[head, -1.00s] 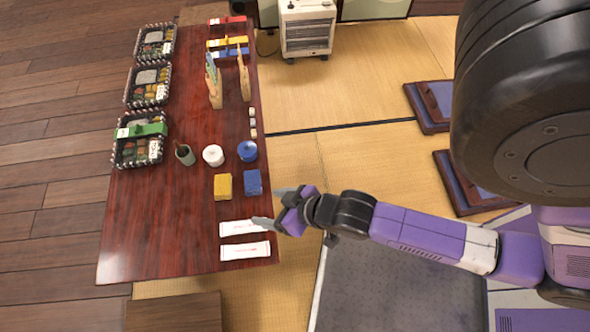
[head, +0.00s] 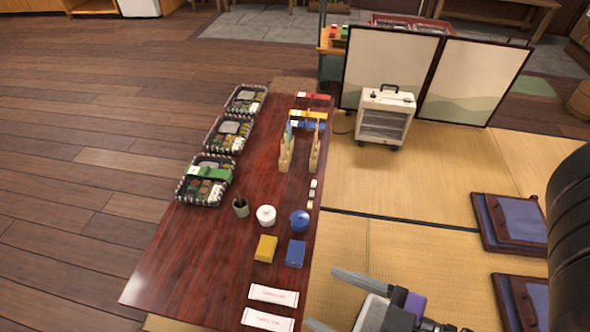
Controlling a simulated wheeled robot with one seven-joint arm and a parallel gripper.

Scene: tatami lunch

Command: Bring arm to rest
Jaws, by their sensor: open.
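My gripper (head: 338,300) shows at the bottom edge of the head view, right of the low wooden table (head: 160,275). Its two grey fingers are apart with nothing between them. It is over the tatami side, clear of the things on the table.
On the table are two white packets (head: 273,295), a yellow block (head: 265,248), a blue block (head: 295,253), a white pot (head: 266,215), a blue pot (head: 299,220) and several bento trays (head: 206,180). A heater (head: 384,117) and floor seats (head: 508,222) stand on the tatami (head: 395,185).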

